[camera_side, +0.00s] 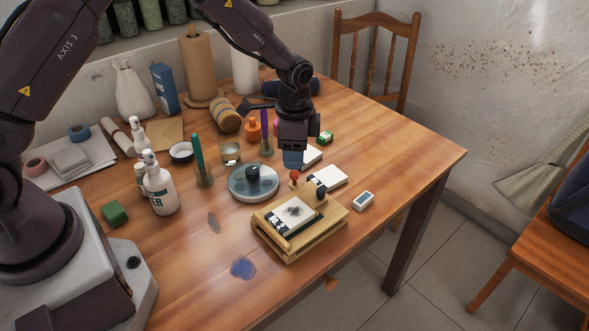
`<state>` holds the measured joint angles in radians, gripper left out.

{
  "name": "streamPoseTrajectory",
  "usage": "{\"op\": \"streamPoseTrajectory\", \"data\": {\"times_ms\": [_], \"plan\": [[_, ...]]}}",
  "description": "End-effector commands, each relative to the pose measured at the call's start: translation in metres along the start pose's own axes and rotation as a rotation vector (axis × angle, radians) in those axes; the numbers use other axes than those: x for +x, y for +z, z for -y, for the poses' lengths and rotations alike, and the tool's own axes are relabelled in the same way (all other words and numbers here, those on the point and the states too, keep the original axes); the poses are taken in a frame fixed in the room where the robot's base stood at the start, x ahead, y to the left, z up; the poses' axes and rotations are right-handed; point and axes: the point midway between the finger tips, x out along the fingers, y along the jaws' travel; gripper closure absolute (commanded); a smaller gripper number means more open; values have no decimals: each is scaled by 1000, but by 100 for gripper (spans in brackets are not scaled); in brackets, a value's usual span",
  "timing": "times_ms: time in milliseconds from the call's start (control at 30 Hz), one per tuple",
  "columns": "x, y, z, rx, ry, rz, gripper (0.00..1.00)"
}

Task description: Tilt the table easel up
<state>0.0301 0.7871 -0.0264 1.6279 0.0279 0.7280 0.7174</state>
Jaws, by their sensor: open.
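The table easel (325,228) is a low, light wooden frame near the table's front right edge. Its board looks almost flat, lying low over the base. A white sheet or pad (294,212) with a dark mark and a dark lettered strip lies on it. A dark knob-like piece (320,191) stands at its back right corner, and a small red ball (295,175) shows just behind it. My gripper (292,162) points down above and behind the easel, apart from it. It is open with nothing visible in it; the gap between its fingers is hard to see.
A round grey palette dish (240,192) with a dark pot stands left of the easel. White boxes (325,177) lie behind it, and a small white device (363,201) lies right. The right table end is clear.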

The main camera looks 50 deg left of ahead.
Motion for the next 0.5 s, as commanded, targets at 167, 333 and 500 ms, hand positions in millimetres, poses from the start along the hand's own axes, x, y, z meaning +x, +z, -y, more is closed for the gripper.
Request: {"op": "streamPoseTrajectory", "data": {"times_ms": [167,333,500], "plan": [[33,0,0,1,2,3,54],[48,0,0,0,-1,0,54],[53,0,0,-1,-2,-1,54]]}}
